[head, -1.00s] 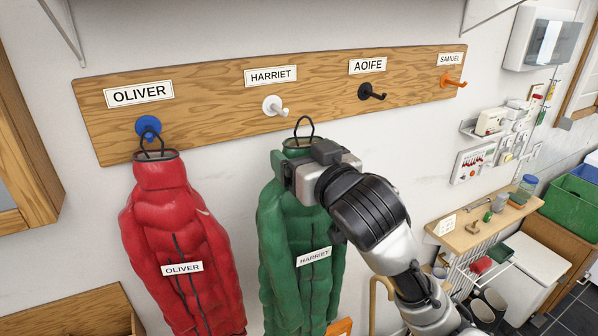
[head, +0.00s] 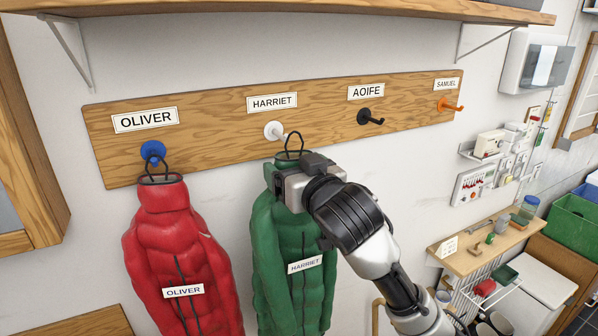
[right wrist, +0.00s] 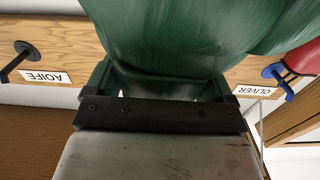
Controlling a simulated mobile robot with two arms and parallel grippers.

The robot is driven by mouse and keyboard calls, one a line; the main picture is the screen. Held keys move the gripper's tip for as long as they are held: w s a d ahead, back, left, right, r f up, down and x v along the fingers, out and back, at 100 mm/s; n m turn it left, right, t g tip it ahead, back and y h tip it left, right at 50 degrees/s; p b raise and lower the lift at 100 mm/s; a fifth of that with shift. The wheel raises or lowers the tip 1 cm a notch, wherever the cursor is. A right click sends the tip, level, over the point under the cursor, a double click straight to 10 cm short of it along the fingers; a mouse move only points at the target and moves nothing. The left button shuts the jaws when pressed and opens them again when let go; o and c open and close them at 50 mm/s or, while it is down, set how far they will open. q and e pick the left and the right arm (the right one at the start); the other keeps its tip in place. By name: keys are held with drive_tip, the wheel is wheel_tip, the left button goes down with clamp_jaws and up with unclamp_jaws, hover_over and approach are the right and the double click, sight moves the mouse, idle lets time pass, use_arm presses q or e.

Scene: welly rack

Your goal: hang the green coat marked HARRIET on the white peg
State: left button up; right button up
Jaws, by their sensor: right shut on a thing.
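The green coat (head: 290,235) with the HARRIET label hangs upright from my right gripper (head: 283,182), which is shut on it near the collar. The coat's black hanging loop (head: 295,142) stands up above the collar. The white peg (head: 274,130) is on the wooden board under the HARRIET sign (head: 272,102). The loop's top overlaps the peg's tip in the head view; I cannot tell whether it is around the peg or only in front of it. In the right wrist view the green coat (right wrist: 165,35) fills the upper middle and hides the white peg. My left gripper is not in view.
The red OLIVER coat (head: 178,245) hangs on the blue peg (head: 152,151) to the left. The black peg (head: 369,117) and orange peg (head: 450,105) are bare. A wooden shelf (head: 300,12) juts out above the board (head: 215,140).

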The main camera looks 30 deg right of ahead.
drive_tip(key=shift+w+d, duration=0.1)
drive_tip(key=shift+w, duration=0.7)
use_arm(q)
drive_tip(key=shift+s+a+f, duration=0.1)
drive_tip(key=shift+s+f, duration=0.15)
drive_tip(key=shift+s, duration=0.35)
use_arm(e)
drive_tip(key=shift+w+d+f, duration=0.1)
drive_tip(key=shift+w+f, duration=0.2)
drive_tip(key=shift+w, duration=0.4)
drive_tip(key=shift+w+a+f, duration=0.1)
drive_tip(key=shift+w+f, duration=0.15)
drive_tip(key=shift+w, duration=0.5)
drive_tip(key=shift+w+d+f, duration=0.1)
drive_tip(key=shift+w+f, duration=0.2)
drive_tip(key=shift+w, duration=0.4)
drive_tip(key=o, duration=1.4)
drive_tip(key=shift+c, duration=0.2)
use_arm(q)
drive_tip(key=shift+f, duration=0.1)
use_arm(e)
drive_tip(key=shift+f, duration=0.1)
